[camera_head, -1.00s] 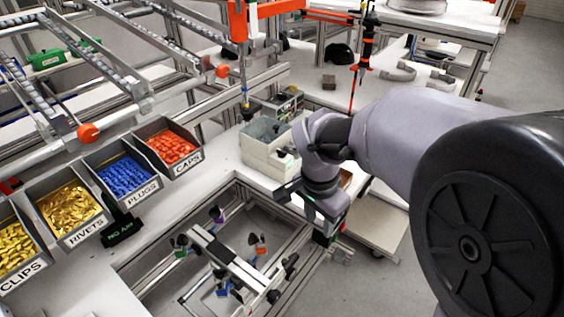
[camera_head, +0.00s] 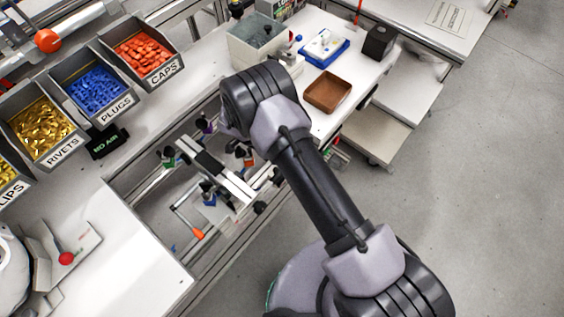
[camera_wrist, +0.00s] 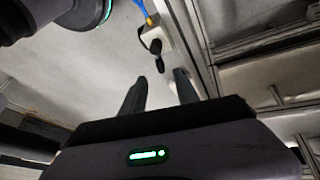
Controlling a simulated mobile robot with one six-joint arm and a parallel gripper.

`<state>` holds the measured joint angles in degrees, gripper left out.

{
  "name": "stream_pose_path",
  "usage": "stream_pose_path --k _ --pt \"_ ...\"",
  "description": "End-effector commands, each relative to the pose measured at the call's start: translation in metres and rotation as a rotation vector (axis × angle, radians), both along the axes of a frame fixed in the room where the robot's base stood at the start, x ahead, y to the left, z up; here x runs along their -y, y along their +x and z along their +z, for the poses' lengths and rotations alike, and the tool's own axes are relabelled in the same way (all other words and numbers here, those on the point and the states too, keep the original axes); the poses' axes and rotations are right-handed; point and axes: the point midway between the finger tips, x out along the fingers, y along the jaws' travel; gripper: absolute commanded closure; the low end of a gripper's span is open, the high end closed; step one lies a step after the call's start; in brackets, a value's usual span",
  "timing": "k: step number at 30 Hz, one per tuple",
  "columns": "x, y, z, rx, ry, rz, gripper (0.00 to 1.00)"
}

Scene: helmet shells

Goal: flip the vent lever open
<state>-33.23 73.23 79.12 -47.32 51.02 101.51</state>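I cannot pick out the vent lever with certainty in either view. A thin lever with an orange tip (camera_head: 198,235) is on the metal fixture (camera_head: 222,176) set in the bench opening in the head view. A white, shell-like rounded thing (camera_head: 12,270) is cut off at the lower left edge. My gripper (camera_wrist: 161,76) shows in the wrist view with its two dark fingers apart and nothing between them. It points toward a pale surface beside metal profiles. In the head view my arm hides the gripper.
Part bins labelled rivets (camera_head: 40,130), plugs (camera_head: 95,88) and caps (camera_head: 144,52) line the bench. A grey box (camera_head: 256,45), blue tray (camera_head: 325,48) and brown tray (camera_head: 327,92) stand beyond my arm. Floor at right is clear.

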Motion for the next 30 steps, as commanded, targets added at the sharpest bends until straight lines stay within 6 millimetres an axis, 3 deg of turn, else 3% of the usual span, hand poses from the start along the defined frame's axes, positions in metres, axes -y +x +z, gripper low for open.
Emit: stream_pose_path --k 3,7,19,20,25,30 --pt "0.013 0.001 -0.028 -0.003 -0.001 -0.001 0.63" --pt "0.021 0.003 -0.047 -0.002 0.0 0.0 0.63" --pt "0.027 0.004 -0.058 -0.001 0.001 0.0 0.63" --pt "0.027 0.004 -0.058 -0.001 0.001 0.001 0.65" --pt "0.027 0.004 -0.058 -0.001 0.001 0.001 0.98" --pt "0.027 0.004 -0.058 -0.001 0.0 0.002 1.0"
